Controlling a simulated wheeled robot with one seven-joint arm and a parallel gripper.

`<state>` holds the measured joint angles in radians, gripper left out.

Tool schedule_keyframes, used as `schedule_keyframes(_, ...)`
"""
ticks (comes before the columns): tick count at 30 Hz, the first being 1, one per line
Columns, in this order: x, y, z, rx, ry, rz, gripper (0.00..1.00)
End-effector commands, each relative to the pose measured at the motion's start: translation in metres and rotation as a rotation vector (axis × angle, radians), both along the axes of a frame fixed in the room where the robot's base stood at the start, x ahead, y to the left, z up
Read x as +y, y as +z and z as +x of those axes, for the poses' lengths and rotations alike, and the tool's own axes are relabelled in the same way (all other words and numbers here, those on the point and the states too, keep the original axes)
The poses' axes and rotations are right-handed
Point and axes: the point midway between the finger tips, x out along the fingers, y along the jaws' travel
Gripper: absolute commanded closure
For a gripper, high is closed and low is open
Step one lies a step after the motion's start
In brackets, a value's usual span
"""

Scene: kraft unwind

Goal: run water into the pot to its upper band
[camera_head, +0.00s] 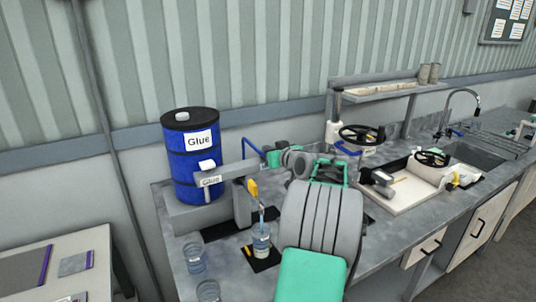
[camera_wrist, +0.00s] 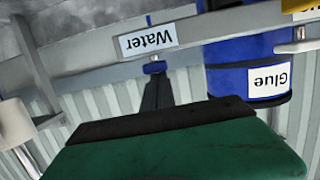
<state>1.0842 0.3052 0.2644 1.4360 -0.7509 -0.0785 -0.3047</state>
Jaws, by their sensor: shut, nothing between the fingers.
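A clear pot (camera_head: 261,240) stands on a dark pad under a spout with a yellow part (camera_head: 252,187). A thin pale-blue streak, looking like running water, runs down into it. Its bands and water level are too small to read. In the wrist view a "Water" label (camera_wrist: 148,40), upside down, sits on a grey rail, with a blue piece (camera_wrist: 155,68) below it. My gripper (camera_wrist: 156,80) is shut and empty, its tips close to that blue piece; I cannot tell whether they touch. In the head view my arm partly hides the gripper.
A blue glue drum (camera_head: 190,165) stands behind the spouts; it also shows in the wrist view (camera_wrist: 240,65). Two clear jars (camera_head: 195,258) (camera_head: 208,291) stand at the bench's front left. A handwheel (camera_head: 362,134), a white tray (camera_head: 405,200) and a sink (camera_head: 470,153) lie to the right.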

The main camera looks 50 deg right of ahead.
Motion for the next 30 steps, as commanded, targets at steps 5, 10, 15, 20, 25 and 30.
schedule_keyframes(5,0.0007,-0.0071,-0.0007,0.011,0.000,0.012,1.00)
schedule_keyframes(10,0.0009,-0.0085,-0.0009,0.012,0.001,0.014,1.00)
schedule_keyframes(15,0.0009,-0.0098,-0.0011,0.014,0.000,0.016,1.00)
schedule_keyframes(20,0.0011,-0.0109,-0.0012,0.015,0.000,0.018,1.00)
schedule_keyframes(25,0.0011,-0.0120,-0.0013,0.016,0.001,0.019,1.00)
schedule_keyframes(30,0.0012,-0.0130,-0.0014,0.018,0.001,0.020,1.00)
